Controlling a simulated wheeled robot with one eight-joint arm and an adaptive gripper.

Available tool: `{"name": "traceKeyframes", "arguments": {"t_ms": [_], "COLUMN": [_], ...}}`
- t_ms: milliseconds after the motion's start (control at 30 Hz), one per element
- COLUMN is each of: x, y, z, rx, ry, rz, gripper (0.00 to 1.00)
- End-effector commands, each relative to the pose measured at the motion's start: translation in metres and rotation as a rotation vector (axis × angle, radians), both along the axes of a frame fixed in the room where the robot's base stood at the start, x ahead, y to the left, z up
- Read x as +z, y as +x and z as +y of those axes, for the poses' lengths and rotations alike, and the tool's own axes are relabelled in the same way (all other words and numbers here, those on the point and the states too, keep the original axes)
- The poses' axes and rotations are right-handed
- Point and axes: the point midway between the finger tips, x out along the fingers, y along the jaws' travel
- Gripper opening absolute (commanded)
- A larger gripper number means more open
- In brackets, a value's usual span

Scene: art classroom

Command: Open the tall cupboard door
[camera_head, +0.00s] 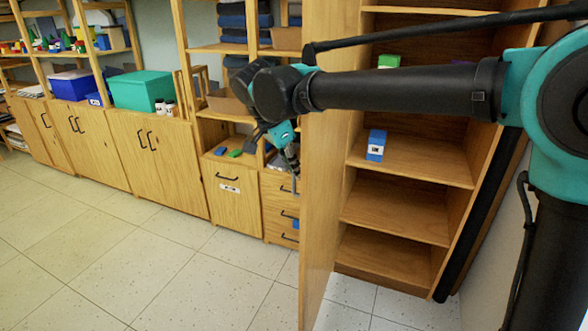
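The tall cupboard (405,201) stands at the right with its wooden shelves in view. Its door (322,180) stands wide open, swung out toward me at the cupboard's left side. My arm reaches leftward across the front of the cupboard and past the door. My gripper (290,158) hangs just left of the door, on its outer side, partly hidden behind the door's edge. I cannot tell whether it touches the door or whether its fingers are open. The door's handle is not visible.
Inside the cupboard are a blue box (376,145) and a green item (389,61). Low cabinets (155,160) and open shelves line the wall at left, with a teal box (141,90) and a blue box (72,85) on top. The tiled floor (150,270) at left is clear.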

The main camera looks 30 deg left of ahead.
Motion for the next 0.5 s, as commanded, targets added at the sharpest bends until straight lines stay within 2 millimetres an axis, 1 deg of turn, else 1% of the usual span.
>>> {"name": "traceKeyframes", "arguments": {"t_ms": [33,100,133,400,500], "x": [0.0001,-0.0001,-0.0001,-0.0001,0.0038], "y": [0.0002,0.0001,0.0000,-0.0006,-0.0019], "z": [-0.0001,-0.0002,-0.0001,0.0000,0.0010], "rx": [-0.001,0.000,0.000,0.000,0.001], "ry": [0.000,0.001,0.001,0.000,0.000], "rz": [0.000,0.001,0.001,0.001,0.002], "gripper": [0.20,0.28,0.31,0.31,0.31]}}
